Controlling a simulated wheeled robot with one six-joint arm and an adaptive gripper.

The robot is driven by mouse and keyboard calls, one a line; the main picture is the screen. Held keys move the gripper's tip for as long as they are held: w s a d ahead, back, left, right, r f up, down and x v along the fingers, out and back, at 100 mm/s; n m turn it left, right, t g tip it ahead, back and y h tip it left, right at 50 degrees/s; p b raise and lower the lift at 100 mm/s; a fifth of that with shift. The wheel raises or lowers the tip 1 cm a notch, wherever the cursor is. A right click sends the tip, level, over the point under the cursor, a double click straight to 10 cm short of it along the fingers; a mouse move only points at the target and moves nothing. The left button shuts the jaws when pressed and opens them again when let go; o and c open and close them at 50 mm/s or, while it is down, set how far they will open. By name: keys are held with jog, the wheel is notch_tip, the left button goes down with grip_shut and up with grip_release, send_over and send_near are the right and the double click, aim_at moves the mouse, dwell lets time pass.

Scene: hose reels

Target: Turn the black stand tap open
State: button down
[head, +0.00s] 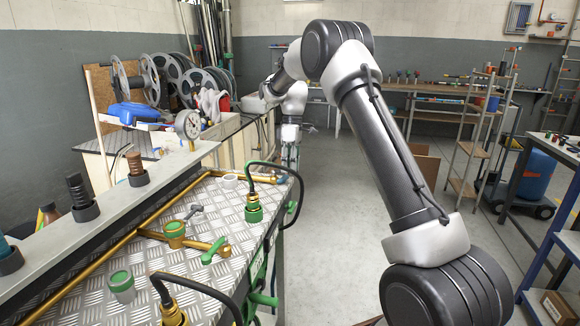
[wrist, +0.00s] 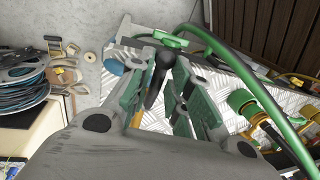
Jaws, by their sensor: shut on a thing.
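In the wrist view, my gripper (wrist: 164,76) is shut on a black piece, which looks like the handle of the black stand tap (wrist: 160,64). Its green-padded fingers stand on either side of the handle. The tap's lower part is hidden by the fingers. In the head view, my gripper (head: 289,150) is at the far right end of the metal bench, pointing down. The tap cannot be made out there. How far the handle is turned cannot be told.
A blue cap (head: 281,179) is close to my gripper on the brass pipe. A black hose (head: 298,195) loops over the bench edge from a green fitting (head: 254,213).

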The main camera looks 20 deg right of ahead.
jog(key=c, duration=1.5)
grip_release()
jog(key=shift+w+r, duration=0.1)
jog(key=shift+r, duration=0.05)
jog(key=r, duration=0.3)
jog(key=w+d+r, duration=0.1)
jog(key=r, duration=0.3)
jog(key=w+r, duration=0.1)
jog(key=r, duration=0.3)
jog(key=shift+d+r, duration=0.2)
jog(key=shift+r, duration=0.05)
